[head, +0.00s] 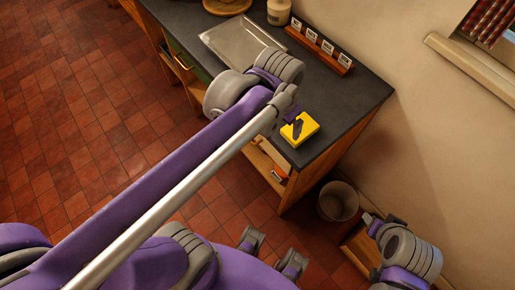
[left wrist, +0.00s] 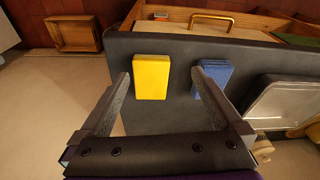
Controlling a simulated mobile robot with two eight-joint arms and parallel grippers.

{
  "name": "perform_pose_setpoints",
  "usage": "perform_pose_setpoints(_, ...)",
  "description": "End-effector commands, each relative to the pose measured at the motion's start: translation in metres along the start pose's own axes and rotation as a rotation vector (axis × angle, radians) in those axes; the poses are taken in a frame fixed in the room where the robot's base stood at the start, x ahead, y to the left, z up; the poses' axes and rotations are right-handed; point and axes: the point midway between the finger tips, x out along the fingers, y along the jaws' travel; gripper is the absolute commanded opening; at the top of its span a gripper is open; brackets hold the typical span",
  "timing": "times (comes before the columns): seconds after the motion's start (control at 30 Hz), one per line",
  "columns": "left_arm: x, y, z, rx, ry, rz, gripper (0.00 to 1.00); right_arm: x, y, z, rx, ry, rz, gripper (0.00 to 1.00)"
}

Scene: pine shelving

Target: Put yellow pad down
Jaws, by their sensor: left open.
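The yellow pad (head: 307,126) lies on the dark countertop (head: 352,104) near its front corner. In the left wrist view the yellow pad (left wrist: 151,77) lies flat between my open fingers, with a gap on both sides. My left gripper (head: 293,122) is over the pad in the head view; its two fingers show apart in the left wrist view (left wrist: 160,76). A blue pad (left wrist: 212,74) lies beside the yellow one, partly behind the right-hand finger. My right gripper (head: 384,220) is at lower right, away from the counter; its jaw opening is unclear.
A clear tray (head: 222,44) lies further along the counter. A wooden rack with white cards (head: 320,45) stands along the wall side, near a jar (head: 278,12). A bin (head: 338,201) stands on the floor past the counter end. An open drawer (left wrist: 220,25) shows below the edge.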

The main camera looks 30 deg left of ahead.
Motion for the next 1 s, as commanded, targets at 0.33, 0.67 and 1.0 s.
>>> perform_pose_setpoints(0.33,0.053,-0.013,0.096,-0.177,0.236,-0.041,1.00,0.000,0.000,0.000,0.000,0.000,0.000,0.52)
perform_pose_setpoints(0.67,0.058,-0.013,0.103,-0.191,0.256,-0.043,1.00,0.000,0.000,0.000,0.000,0.000,0.000,0.52)
perform_pose_setpoints(1.0,0.026,-0.016,0.086,-0.190,0.273,-0.045,1.00,-0.027,0.000,-0.024,0.000,0.018,0.000,0.52)
